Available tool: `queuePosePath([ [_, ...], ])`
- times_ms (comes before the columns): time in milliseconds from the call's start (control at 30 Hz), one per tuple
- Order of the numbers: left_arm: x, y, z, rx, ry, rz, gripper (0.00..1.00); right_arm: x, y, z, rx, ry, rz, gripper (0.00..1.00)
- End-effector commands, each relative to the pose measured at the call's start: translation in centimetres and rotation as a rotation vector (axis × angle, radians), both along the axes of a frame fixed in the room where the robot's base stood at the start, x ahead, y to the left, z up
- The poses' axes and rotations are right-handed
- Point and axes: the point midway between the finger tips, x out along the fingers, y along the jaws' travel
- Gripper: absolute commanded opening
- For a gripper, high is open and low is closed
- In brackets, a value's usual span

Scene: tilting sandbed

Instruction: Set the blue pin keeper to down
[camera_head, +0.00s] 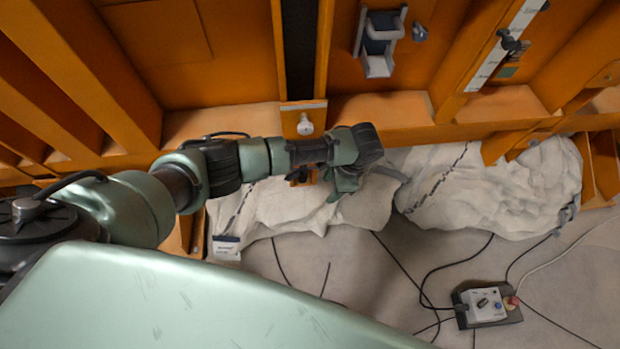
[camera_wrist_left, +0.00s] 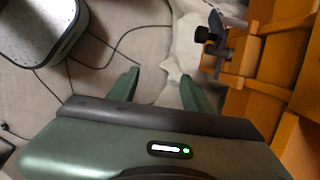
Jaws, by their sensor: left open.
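I cannot pick out the blue pin keeper with certainty. A small blue-grey fitting (camera_head: 419,32) sits on the orange frame at the upper right in the head view, next to a metal bracket (camera_head: 378,66) with a dark blue inside. In the left wrist view a dark pin with a black knob (camera_wrist_left: 203,34) stands by the orange frame, right of the fingers; its colour is too dark to tell. My left gripper (camera_head: 349,186) is in front of the frame over the white bags. The left wrist view shows its fingers (camera_wrist_left: 159,88) apart and empty.
The orange frame (camera_head: 180,85) fills the upper head view. White bags (camera_head: 485,187) lie along its foot. The grey floor (camera_head: 370,290) between is mostly open, crossed by cables.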

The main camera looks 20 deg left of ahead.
Motion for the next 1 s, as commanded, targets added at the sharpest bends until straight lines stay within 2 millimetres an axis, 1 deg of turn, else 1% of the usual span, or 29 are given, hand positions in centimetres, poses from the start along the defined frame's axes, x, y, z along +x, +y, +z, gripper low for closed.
queuePosePath([
  [33,0.0,-1.0,-0.2,-0.001,-0.001,-0.002,0.49,0.0,0.0,-0.5,0.000,0.001,0.000,0.55],
  [100,-0.1,-1.8,-0.2,0.001,-0.001,-0.001,0.49,-0.1,-0.1,-0.8,-0.001,0.002,0.000,0.55],
  [200,-0.1,-2.5,-0.1,0.002,-0.002,0.001,0.49,-0.3,-0.4,-1.0,-0.005,0.004,0.002,0.55],
  [300,-0.1,-2.8,0.0,0.004,-0.002,0.003,0.49,-0.4,-0.5,-1.0,-0.006,0.005,0.001,0.55],
  [533,-0.1,-2.8,0.1,0.005,-0.002,0.004,0.49,-0.3,-0.5,-1.0,-0.006,0.005,0.001,0.55],
  [567,-0.1,-2.8,0.1,0.006,-0.003,0.003,0.46,-0.3,-0.5,-1.0,-0.006,0.005,0.001,0.55],
  [600,-0.2,-2.9,0.0,0.002,-0.003,0.003,0.35,-0.3,-0.5,-1.0,-0.005,0.005,0.002,0.55],
  [667,-0.6,-3.5,-0.7,-0.023,-0.001,0.001,0.18,-0.3,-0.5,-1.3,-0.005,0.005,0.002,0.55],
  [700,-1.1,-4.4,-1.6,-0.058,0.004,0.000,0.07,-0.3,-0.5,-1.6,-0.005,0.005,0.002,0.55],
  [733,-1.7,-5.5,-2.5,-0.099,0.006,-0.001,0.00,-0.3,-0.5,-2.0,-0.005,0.004,0.002,0.55],
  [767,-2.4,-6.9,-3.5,-0.154,0.007,-0.002,0.00,-0.3,-0.5,-2.4,-0.005,0.004,0.002,0.55],
  [800,-3.6,-9.1,-5.0,-0.244,0.011,0.003,0.00,-0.3,-0.5,-3.0,-0.005,0.004,0.002,0.55],
  [833,-4.6,-11.0,-6.0,-0.324,0.012,0.011,0.00,-0.3,-0.4,-3.6,-0.005,0.004,0.002,0.55],
  [867,-5.7,-13.1,-7.0,-0.413,0.012,0.025,0.00,-0.3,-0.4,-4.2,-0.005,0.004,0.002,0.55],
  [900,-7.0,-16.0,-7.9,-0.542,0.005,0.053,0.00,-0.3,-0.4,-5.0,-0.004,0.004,0.001,0.55],
  [967,-8.6,-19.9,-8.4,-0.741,-0.014,0.118,0.00,-0.3,-0.2,-6.3,-0.003,0.003,0.001,0.55],
  [1000,-9.3,-22.0,-8.2,-0.867,-0.034,0.173,0.00,-0.3,-0.1,-7.1,-0.002,0.003,0.000,0.55],
])
